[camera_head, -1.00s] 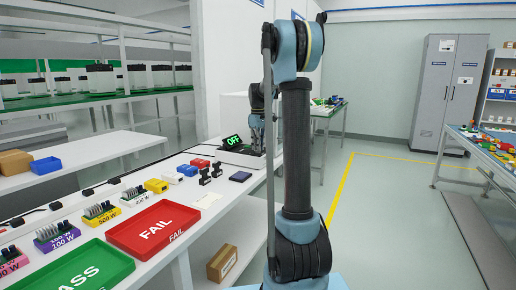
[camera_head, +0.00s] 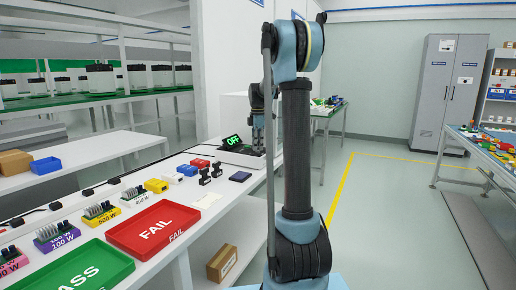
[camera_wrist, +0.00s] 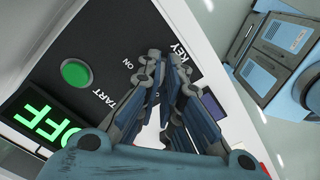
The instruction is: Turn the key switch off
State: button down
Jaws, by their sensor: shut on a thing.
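The dark control panel (camera_wrist: 97,38) fills the upper left of the wrist view, with a green START button (camera_wrist: 76,73) and a lit display (camera_wrist: 42,118) reading OFF. The display (camera_head: 234,141) also reads OFF in the head view, at the far end of the bench. My gripper (camera_wrist: 165,62) is down at the panel beside the KEY and ON lettering. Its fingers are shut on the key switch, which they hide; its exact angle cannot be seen. In the head view my gripper (camera_head: 257,138) is small and partly behind my arm.
The white bench (camera_head: 207,215) carries a red FAIL tray (camera_head: 125,233), a green PASS tray (camera_head: 112,268) and several coloured blocks. A blue pad (camera_head: 240,176) lies near the panel. A cardboard box (camera_head: 222,263) sits below.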

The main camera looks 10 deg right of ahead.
jog(key=shift+n, duration=0.5)
jog(key=c, duration=1.8)
grip_release()
notch_tip(320, 180, up, 12)
jog(key=shift+f, duration=0.1)
